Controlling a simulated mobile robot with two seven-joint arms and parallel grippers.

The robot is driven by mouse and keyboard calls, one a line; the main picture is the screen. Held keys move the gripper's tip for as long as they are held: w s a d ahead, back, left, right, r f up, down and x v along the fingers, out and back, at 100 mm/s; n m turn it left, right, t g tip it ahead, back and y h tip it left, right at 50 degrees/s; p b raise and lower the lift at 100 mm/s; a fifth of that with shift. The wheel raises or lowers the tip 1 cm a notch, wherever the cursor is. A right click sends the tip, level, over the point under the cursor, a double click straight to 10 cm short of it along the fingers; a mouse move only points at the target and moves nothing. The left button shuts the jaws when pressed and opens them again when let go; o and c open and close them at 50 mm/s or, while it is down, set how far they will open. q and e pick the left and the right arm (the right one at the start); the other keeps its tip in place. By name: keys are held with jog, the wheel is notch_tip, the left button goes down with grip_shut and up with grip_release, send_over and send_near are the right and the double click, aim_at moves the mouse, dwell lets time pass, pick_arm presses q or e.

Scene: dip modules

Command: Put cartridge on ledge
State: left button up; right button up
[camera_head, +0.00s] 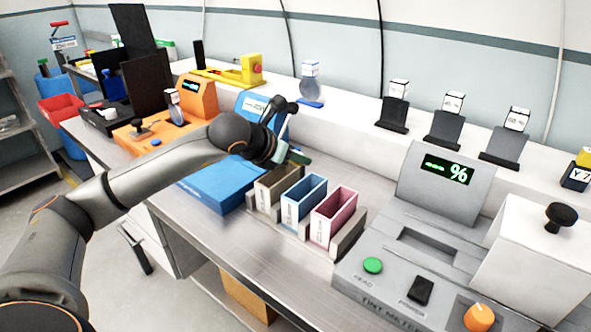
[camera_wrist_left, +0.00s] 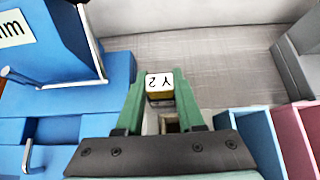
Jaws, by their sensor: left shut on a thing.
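The cartridge (camera_wrist_left: 160,81) has a white top marked "Y 2" and a yellowish band below it. My left gripper (camera_wrist_left: 160,94) is shut on it with green fingers on both sides. The cartridge itself is hidden there. In the wrist view the tan box's opening (camera_wrist_left: 171,124) shows just below the cartridge; I cannot tell whether the cartridge is still partly inside. The white ledge (camera_head: 345,122) runs along the back of the bench.
A blue slot box (camera_head: 303,204) and a pink one (camera_head: 333,215) stand beside the tan one. A grey tint meter (camera_head: 420,245) fills the right front.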

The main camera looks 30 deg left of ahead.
pick_arm(q)
grip_shut()
jog(key=shift+r, duration=0.1)
